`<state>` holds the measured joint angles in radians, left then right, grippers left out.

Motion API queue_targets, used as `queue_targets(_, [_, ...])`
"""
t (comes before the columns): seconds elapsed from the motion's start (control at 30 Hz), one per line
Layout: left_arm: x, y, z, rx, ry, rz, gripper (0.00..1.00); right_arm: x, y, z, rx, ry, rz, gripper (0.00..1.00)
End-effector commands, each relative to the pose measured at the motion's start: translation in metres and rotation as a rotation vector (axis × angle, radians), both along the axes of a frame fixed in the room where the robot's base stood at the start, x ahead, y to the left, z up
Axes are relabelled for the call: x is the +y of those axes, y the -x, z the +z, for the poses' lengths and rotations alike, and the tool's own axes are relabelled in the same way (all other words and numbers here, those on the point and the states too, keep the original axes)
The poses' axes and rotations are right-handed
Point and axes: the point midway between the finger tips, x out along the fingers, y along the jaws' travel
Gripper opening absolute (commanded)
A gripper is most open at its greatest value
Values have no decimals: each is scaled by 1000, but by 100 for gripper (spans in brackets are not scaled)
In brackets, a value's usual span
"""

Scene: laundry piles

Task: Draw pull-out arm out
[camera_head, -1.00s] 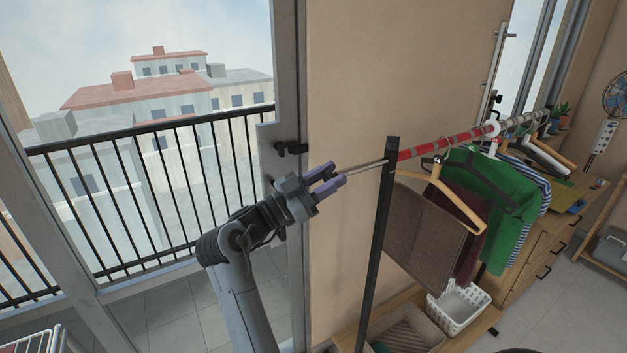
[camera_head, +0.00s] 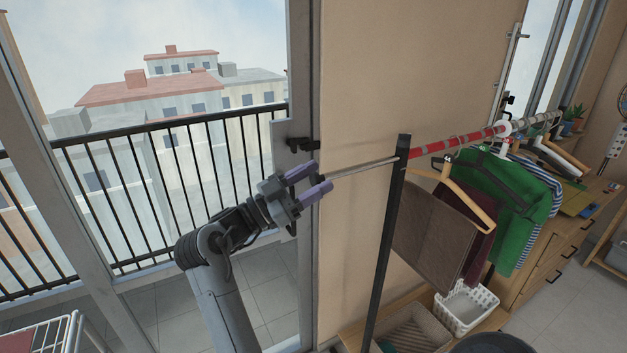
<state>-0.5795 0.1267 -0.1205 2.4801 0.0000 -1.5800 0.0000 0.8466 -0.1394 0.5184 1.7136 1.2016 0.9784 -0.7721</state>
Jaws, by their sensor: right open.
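The pull-out arm (camera_head: 362,167) is a thin metal rod. It sticks out to the left from the black post (camera_head: 386,240) at the end of the clothes rail, sloping slightly down in the picture. My right gripper (camera_head: 325,174) has two purple fingers and is open. Its fingertips are at the rod's free left end, which shows at or just beyond the gap between them; I cannot tell if they touch. My left gripper is not in view.
A red-striped rail (camera_head: 455,142) carries hanging clothes, including a brown cloth (camera_head: 432,228) and a green garment (camera_head: 505,195), right of the post. A white basket (camera_head: 468,307) stands below. A window frame (camera_head: 303,225) and balcony railing (camera_head: 150,200) are on the left.

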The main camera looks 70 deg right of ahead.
Motion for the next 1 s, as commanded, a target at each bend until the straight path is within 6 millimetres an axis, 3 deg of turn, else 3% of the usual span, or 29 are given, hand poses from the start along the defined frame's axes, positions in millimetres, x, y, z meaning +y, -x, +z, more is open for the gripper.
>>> queue_targets(0.47, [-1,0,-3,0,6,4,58,5,-7,-6,-1,-6,1,60])
queue_targets(1.0, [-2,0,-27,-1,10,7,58,56,-65,-38,-2,-6,1,60])
